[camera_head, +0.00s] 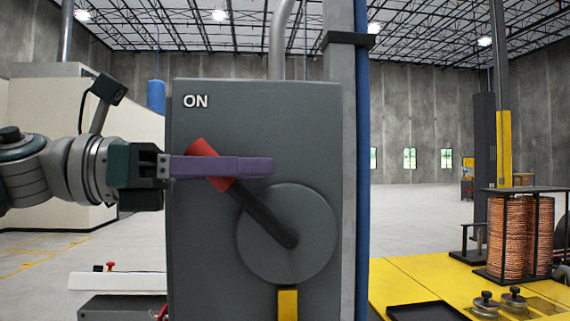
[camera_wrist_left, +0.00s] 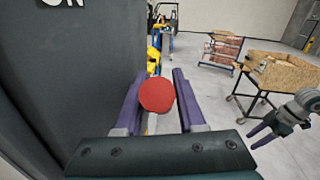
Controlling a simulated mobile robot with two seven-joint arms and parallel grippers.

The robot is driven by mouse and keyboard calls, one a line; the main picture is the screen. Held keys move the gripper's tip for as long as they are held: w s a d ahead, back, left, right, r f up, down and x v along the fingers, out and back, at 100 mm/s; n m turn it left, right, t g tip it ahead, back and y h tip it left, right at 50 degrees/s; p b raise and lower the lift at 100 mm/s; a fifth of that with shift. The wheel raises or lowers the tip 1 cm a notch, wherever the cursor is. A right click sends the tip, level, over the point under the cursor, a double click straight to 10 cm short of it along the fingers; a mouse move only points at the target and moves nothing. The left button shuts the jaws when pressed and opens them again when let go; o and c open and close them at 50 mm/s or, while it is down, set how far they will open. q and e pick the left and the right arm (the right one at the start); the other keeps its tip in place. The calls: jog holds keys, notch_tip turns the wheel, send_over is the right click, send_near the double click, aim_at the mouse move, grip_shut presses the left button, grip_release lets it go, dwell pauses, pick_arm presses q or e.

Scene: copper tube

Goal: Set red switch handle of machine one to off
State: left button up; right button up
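The red switch handle (camera_head: 199,147) is the end of a dark lever on a round grey disc (camera_head: 315,240), on the front of a grey box (camera_head: 260,110). The lever points up and left, toward the ON label (camera_head: 195,101). My left gripper (camera_head: 262,166) reaches in from the left across the handle, its purple fingers hiding part of it. In the left wrist view the round red handle end (camera_wrist_left: 157,95) sits between the two fingers, which look spread around it; contact is unclear. My right gripper (camera_wrist_left: 250,140) is open and empty at the right. No OFF label shows.
A yellow strip (camera_head: 288,304) is below the disc. A grey post stands at the box's right side. A yellow platform (camera_head: 415,275) with copper coils (camera_head: 515,237) lies at the right.

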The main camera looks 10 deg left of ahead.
pick_arm(q)
grip_shut()
jog(key=shift+r, duration=0.1)
dwell(1.1)
